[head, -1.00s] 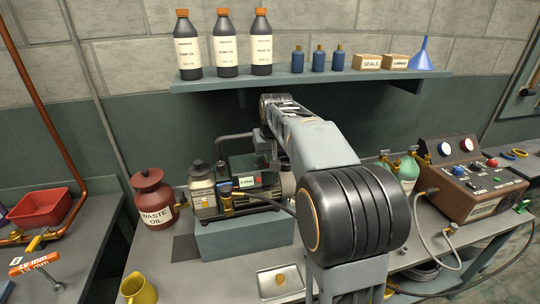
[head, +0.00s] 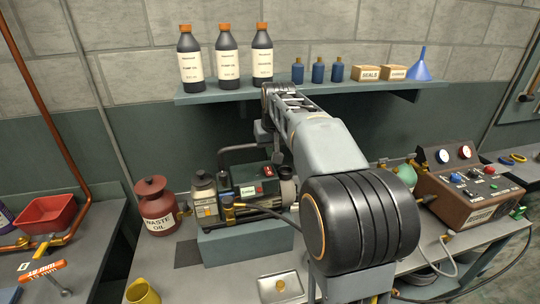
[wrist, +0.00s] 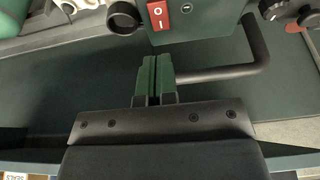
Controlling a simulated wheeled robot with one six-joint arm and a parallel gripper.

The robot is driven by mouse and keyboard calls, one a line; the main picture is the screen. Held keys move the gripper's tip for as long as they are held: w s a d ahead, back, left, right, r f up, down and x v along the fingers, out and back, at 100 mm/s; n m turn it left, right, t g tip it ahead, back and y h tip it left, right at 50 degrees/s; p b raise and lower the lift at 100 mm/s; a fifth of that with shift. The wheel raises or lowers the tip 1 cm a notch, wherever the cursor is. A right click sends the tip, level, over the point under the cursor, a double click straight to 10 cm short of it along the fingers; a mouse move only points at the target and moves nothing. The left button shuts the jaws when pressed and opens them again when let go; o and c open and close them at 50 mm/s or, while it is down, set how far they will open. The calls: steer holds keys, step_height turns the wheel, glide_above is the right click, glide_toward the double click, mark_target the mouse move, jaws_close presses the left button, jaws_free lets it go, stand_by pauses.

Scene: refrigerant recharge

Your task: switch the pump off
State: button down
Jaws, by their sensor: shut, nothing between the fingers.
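The dark green pump (head: 250,188) stands on a grey-blue block on the bench. Its red rocker switch (head: 268,171) faces up on the pump's housing. In the wrist view the switch (wrist: 158,15) shows white O and I marks near the top edge; I cannot tell which side is pressed. My gripper (wrist: 152,72) has its green-padded fingers together, empty, pointing at the housing just below the switch in that view, apart from it. In the head view my wrist hangs above the pump, and the fingertips are not clearly seen.
The pump's black handle (wrist: 255,60) bends close beside my fingers. A shelf (head: 310,89) with bottles and boxes runs above the pump. A waste oil can (head: 153,205) stands left; a brown control box (head: 465,190) stands right. A tray (head: 281,287) lies in front.

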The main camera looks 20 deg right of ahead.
steer(key=s+v, duration=0.1)
steer(key=v, duration=0.6)
steer(key=shift+a+f, duration=0.15)
steer(key=shift+f, duration=0.05)
